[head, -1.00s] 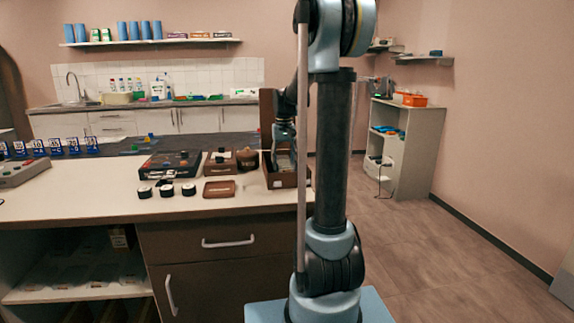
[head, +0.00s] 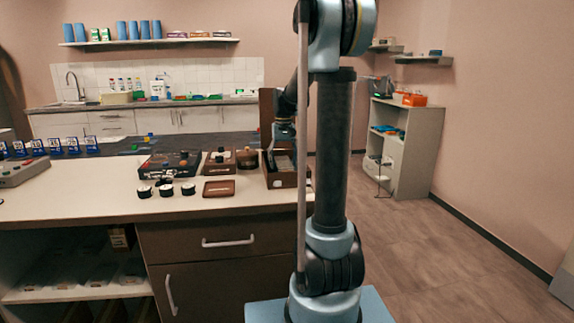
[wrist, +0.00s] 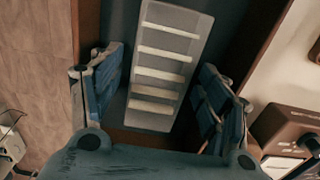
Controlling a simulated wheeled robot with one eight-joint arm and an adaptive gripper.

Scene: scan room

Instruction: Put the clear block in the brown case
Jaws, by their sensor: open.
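The clear block (wrist: 172,60) is a pale see-through slab with several white bars across it. It lies slightly tilted on the dark floor of the brown case (wrist: 262,42), between the case's walls in the wrist view. My gripper (wrist: 155,80) is open, with its blue fingers on either side of the block and a gap on each side. In the head view the brown case (head: 290,182) stands open at the counter's right end, its lid upright at the back. My gripper (head: 283,145) is above it, partly hidden by my arm; whitish stripes show inside the case.
Left of the case are a brown box with a round knob (head: 247,157), a flat brown tray (head: 219,188), several small black-and-white round things (head: 166,190) and a black panel (head: 170,163).

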